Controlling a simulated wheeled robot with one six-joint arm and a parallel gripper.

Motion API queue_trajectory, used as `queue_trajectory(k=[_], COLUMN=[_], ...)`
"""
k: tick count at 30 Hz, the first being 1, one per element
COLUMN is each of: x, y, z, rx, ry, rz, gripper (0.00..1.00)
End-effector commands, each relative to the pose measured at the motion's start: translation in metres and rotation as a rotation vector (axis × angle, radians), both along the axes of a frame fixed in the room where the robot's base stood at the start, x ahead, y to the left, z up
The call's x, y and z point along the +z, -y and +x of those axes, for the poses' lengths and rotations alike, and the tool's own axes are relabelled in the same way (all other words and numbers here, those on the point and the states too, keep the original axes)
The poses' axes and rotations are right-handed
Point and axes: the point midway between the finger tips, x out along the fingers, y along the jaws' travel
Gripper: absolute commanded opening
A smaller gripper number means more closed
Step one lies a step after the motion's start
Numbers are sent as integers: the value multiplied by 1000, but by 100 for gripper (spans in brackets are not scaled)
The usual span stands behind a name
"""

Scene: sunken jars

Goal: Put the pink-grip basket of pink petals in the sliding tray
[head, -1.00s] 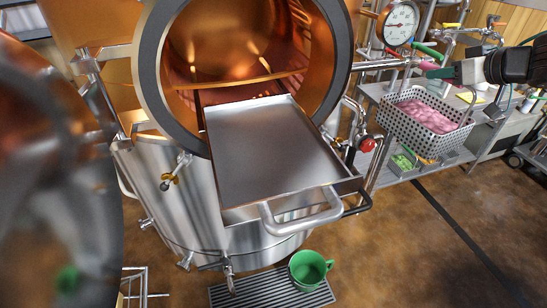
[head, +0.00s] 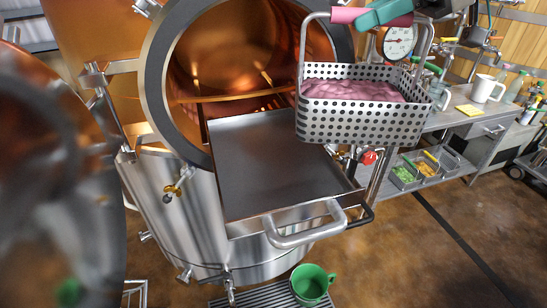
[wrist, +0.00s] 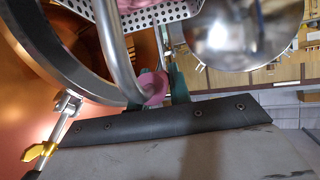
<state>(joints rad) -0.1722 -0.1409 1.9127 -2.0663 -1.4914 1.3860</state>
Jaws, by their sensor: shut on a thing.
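The perforated metal basket (head: 362,124) full of pink petals (head: 350,90) hangs level by its hoop handle with a pink grip (head: 346,15). My gripper (head: 382,14), with green fingers, is shut on that pink grip. The wrist view also shows the pink grip (wrist: 153,88) between the fingers and part of the basket wall (wrist: 178,10). The sliding tray (head: 270,165) is pulled out of the round copper chamber and is empty where it shows. The basket hangs above its right side and hides its far right part.
The chamber's dark round rim (head: 160,90) stands close behind and left of the basket. A shelf at right holds a white mug (head: 487,88) and a yellow pad. A pressure gauge (head: 398,42) is behind the basket.

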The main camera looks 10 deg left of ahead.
Motion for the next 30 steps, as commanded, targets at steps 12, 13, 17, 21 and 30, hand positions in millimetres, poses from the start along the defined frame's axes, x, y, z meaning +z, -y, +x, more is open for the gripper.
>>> queue_trajectory(k=[12, 13, 17, 21, 30], x=[9, 9, 8, -12, -53], y=[-102, -106, -116, -119, -118], z=[-50, -52, -58, -60, -60], rx=[311, 322, 353, 361, 360], ry=[0, 1, 0, -4, -1], rz=[1, 2, 2, 0, 2], gripper=[0, 0, 0, 0, 0])
